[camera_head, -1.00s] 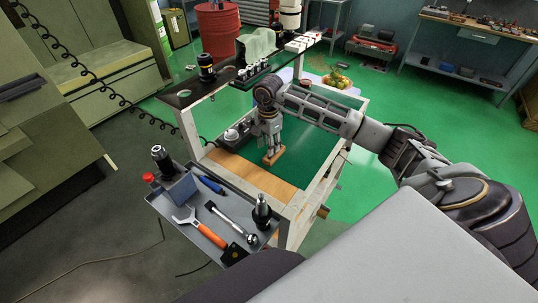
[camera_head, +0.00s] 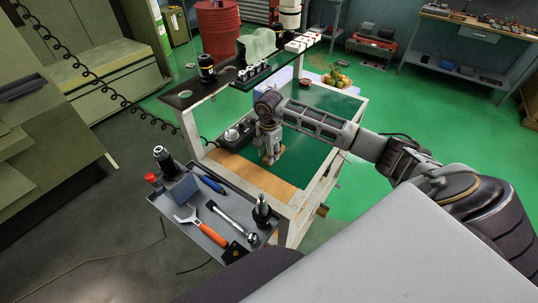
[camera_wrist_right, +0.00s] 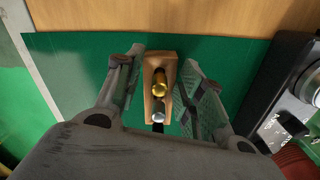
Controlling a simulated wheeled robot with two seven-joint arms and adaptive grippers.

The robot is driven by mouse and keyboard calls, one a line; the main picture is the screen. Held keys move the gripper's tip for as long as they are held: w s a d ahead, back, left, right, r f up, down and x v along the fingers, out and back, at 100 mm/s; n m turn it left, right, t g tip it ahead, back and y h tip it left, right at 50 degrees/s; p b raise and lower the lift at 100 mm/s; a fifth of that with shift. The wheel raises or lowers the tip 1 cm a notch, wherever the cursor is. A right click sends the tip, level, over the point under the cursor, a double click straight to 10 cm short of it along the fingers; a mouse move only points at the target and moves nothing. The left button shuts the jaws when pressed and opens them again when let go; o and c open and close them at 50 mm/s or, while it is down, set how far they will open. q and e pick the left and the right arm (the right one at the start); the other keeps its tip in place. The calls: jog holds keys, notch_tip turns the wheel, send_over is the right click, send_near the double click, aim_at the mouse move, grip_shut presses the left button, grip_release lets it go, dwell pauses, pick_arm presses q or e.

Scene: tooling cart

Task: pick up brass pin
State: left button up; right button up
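The brass pin (camera_wrist_right: 159,84) shows in the right wrist view as a rounded gold head, upright in a small wooden block (camera_wrist_right: 150,65). A silver-grey pin (camera_wrist_right: 158,110) stands in the same block, nearer the wrist. My right gripper (camera_wrist_right: 162,56) is open, with one finger on each side of the block and a gap to either side. In the head view my right gripper (camera_head: 269,157) is low over the cart's green shelf (camera_head: 305,148), and its fingers mostly hide the block. My left gripper is not in view.
A dark device (camera_wrist_right: 285,90) stands to the right in the wrist view. A raised shelf (camera_head: 190,92) with a row of small parts is left of my arm. A grey tool tray (camera_head: 200,228) is at the cart's near end. The green shelf is clear to the right.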

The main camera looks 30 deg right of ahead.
jog(key=shift+c, duration=0.3)
grip_shut()
jog(key=shift+r, duration=0.15)
jog(key=shift+r+b, duration=0.9)
jog(key=shift+r, duration=4)
